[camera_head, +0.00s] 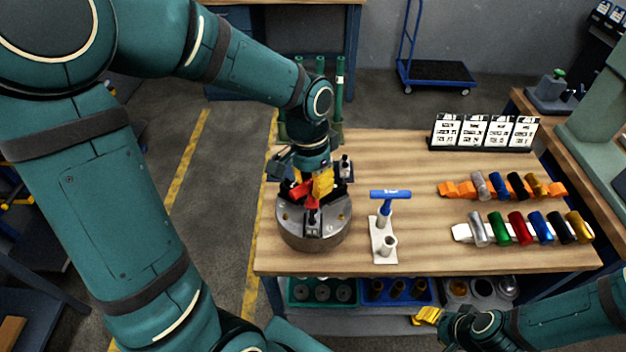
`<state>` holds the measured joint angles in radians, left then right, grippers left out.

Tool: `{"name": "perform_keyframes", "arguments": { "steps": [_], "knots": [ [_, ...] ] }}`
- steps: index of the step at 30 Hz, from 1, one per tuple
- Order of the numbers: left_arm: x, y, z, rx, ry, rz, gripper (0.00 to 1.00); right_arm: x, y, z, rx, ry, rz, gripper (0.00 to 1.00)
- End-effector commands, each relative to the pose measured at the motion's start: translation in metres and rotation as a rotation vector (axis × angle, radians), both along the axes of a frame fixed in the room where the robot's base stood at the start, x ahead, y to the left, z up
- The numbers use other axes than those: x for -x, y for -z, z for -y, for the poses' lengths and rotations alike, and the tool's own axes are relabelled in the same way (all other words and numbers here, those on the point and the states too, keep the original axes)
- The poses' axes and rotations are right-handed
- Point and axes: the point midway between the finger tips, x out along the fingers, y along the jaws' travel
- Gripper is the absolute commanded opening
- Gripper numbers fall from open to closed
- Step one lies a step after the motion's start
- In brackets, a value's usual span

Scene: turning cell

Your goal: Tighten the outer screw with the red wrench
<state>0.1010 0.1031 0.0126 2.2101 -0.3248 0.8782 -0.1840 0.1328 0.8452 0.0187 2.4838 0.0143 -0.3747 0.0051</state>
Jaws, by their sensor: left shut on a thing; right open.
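A round grey metal chuck (328,238) with dark jaws stands at the left front of the wooden table. My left gripper (314,192), with yellow fingers, is above the chuck and shut on the red wrench (301,191). The wrench's red handle shows between the fingers, and its lower part reaches down toward the front jaw (313,227). I cannot tell whether its tip sits in a screw; the outer screw itself is hidden or too small to make out. My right gripper (428,316) is open and empty, low in front of the table's front edge.
A blue T-handled wrench (390,195) stands in a white holder (382,247) right of the chuck. Orange (459,189) and white (461,232) racks of coloured cylinders and several picture cards (473,131) are further right. Bins (323,291) are below. The table's middle back is clear.

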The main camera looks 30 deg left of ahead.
Motion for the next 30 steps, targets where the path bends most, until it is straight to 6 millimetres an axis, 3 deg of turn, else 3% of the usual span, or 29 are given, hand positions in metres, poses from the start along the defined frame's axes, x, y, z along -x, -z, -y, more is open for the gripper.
{"name": "perform_keyframes", "arguments": {
  "steps": [6, 16, 30],
  "knots": [
    [-0.001, -0.001, 0.001, 0.0, 0.126, 0.003, 0.0, 0.0, -0.006, 0.0, 0.0, 0.0, 0.0, 0.47],
    [-0.001, -0.001, 0.001, 0.0, 0.147, 0.002, 0.0, 0.0, -0.006, 0.0, 0.0, 0.0, 0.0, 0.47],
    [-0.001, -0.001, 0.002, 0.0, 0.38, 0.003, 0.0, 0.0, -0.016, 0.0, 0.0, 0.0, 0.0, 0.47]
  ]
}}
